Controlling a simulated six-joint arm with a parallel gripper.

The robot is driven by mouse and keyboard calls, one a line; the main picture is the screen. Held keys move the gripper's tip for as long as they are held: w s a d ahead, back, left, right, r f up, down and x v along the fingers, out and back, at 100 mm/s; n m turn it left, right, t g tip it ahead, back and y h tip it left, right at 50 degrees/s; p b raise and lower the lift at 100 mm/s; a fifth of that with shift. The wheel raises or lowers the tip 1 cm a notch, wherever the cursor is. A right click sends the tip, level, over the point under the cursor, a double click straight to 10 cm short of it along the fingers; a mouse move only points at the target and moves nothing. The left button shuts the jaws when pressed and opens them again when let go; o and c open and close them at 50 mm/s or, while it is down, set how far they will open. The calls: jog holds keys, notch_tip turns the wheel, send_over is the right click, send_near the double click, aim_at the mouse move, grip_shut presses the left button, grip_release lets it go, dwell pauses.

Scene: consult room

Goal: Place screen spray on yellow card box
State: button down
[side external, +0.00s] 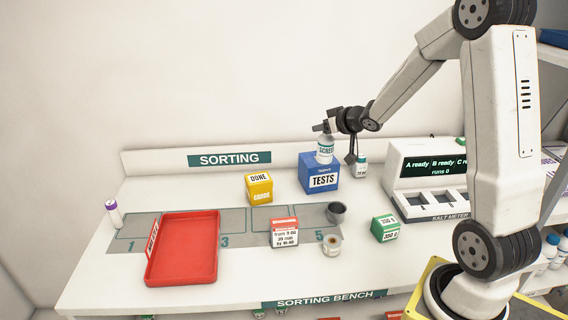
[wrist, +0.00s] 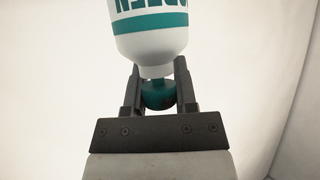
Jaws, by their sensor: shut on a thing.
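The screen spray is a white bottle (side external: 325,151) with a teal band and lettering. In the side view it is upright at the blue TESTS box (side external: 319,179); I cannot tell whether its base touches the box top. My gripper (side external: 326,128) is shut on the bottle's narrow neck end. In the wrist view the bottle (wrist: 150,35) fills the top middle, with its teal cap (wrist: 157,96) between the fingers of my gripper (wrist: 157,75). The yellow card box (side external: 259,188) stands on the bench left of the blue box, apart from it, with a DONE label on top.
A red tray (side external: 183,270) lies at front left, near a purple-capped bottle (side external: 115,214). A red-and-white box (side external: 284,236), grey cup (side external: 336,212), tape roll (side external: 331,245) and green box (side external: 385,227) stand in front. A small bottle (side external: 361,170) and salt meter (side external: 425,175) are right.

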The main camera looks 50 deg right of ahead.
jog(key=w+a+r+n+y, duration=0.1)
jog(key=a+r, duration=0.1)
jog(key=a, duration=0.4)
jog(key=w+a+r+n+y, duration=0.2)
jog(key=a+r, duration=0.1)
jog(key=a, duration=0.4)
jog(key=shift+w+r+n, duration=0.15)
jog(key=shift+r+n, duration=0.1)
jog(key=shift+n, duration=0.05)
jog(key=shift+w, duration=0.1)
jog(key=d+x, duration=0.1)
jog(key=x, duration=0.7)
jog(key=d+f+x, duration=0.1)
jog(key=x, duration=0.7)
jog(key=shift+s+d+f, duration=0.3)
jog(key=shift+s+d, duration=0.1)
jog(key=shift+s, duration=0.05)
jog(key=shift+w+f, duration=0.15)
jog(key=shift+f, duration=0.75)
jog(key=shift+w+f, duration=0.1)
jog(key=shift+f, duration=0.85)
